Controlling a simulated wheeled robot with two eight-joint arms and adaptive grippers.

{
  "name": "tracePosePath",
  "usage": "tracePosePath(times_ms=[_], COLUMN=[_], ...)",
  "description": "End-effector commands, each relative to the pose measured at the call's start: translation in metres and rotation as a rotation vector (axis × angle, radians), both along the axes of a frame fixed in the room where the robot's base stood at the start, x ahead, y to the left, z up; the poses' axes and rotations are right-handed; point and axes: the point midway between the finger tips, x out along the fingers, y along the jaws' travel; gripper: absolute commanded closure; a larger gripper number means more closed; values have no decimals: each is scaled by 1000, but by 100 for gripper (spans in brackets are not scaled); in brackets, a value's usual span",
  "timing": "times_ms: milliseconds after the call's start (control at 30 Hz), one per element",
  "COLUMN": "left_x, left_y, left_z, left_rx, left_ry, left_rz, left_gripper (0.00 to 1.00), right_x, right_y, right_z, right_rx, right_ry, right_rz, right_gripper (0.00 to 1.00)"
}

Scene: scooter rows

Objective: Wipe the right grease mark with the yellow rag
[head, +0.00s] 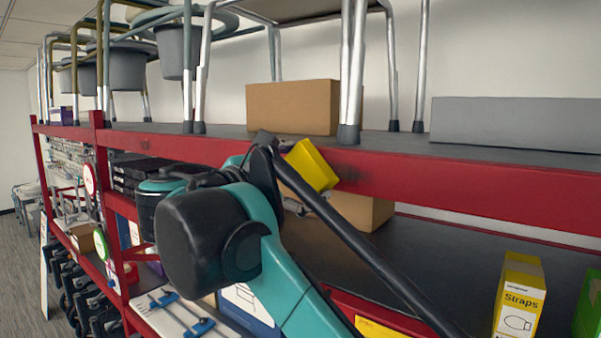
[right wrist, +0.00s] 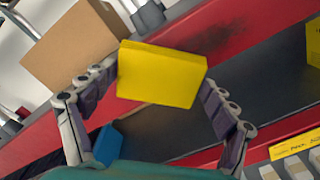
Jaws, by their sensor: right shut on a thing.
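The yellow rag (head: 312,166) is a folded block in my right gripper (head: 298,172). In the right wrist view the rag (right wrist: 161,75) sits between the two fingers, which are shut on it. The right grease mark (head: 346,172) is a dark smudge on the red shelf beam, just right of the rag. In the right wrist view the grease mark (right wrist: 215,38) shows beyond the rag's upper right edge; the rag may hide part of it. I cannot tell whether the rag touches the beam. My left gripper is not in view.
Another small dark mark (head: 146,143) is on the red beam (head: 470,187) further left. A cardboard box (head: 292,107) and metal chair legs stand above the beam. Below are another cardboard box (head: 362,211), a yellow Straps box (head: 519,295) and a dark shelf with free room.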

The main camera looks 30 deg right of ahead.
Motion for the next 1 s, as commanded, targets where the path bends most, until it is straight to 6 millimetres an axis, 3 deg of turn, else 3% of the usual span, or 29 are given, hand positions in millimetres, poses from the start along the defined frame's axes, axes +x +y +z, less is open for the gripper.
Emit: tracePosePath(times_ms=[433, 800, 1000], left_x=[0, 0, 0], left_y=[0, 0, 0], left_z=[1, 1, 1], left_rx=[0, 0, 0], left_ry=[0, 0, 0], left_rz=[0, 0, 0], left_gripper=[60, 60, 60], right_x=[0, -30, -37], right_y=[-7, -18, -20], right_z=[0, 0, 0], right_rx=[0, -1, 0], right_ry=[0, 0, 0], right_rz=[-1, -1, 0], right_gripper=[38, 38, 38])
